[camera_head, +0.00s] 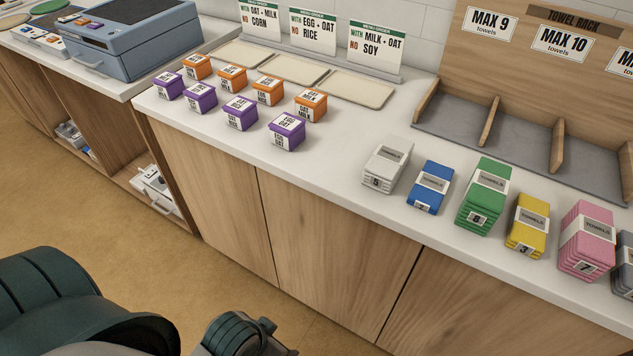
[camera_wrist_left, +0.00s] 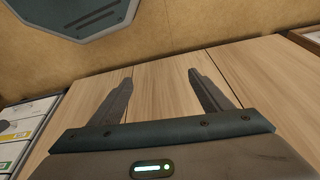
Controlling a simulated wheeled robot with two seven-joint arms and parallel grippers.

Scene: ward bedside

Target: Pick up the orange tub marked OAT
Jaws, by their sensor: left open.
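Several orange tubs with white labels stand in a row on the white counter in the head view. The right-most orange tub (camera_head: 311,104) reads OAT and MILK. The other orange tubs, such as the left-most orange tub (camera_head: 197,66), have labels too small to read surely. My left gripper (camera_wrist_left: 158,78) is open and empty in the left wrist view, with wooden panels behind its fingers. No tub shows in that view. In the head view dark green parts of my arm show at the bottom, but no fingers. My right gripper is not in view.
Several purple tubs (camera_head: 240,113) stand in front of the orange ones. Cream trays (camera_head: 357,88) lie behind, below signs (camera_head: 376,42) for CORN, RICE and SOY. Folded towels (camera_head: 484,196) stand to the right, before a towel rack (camera_head: 540,117). A blue-grey box (camera_head: 140,40) stands left.

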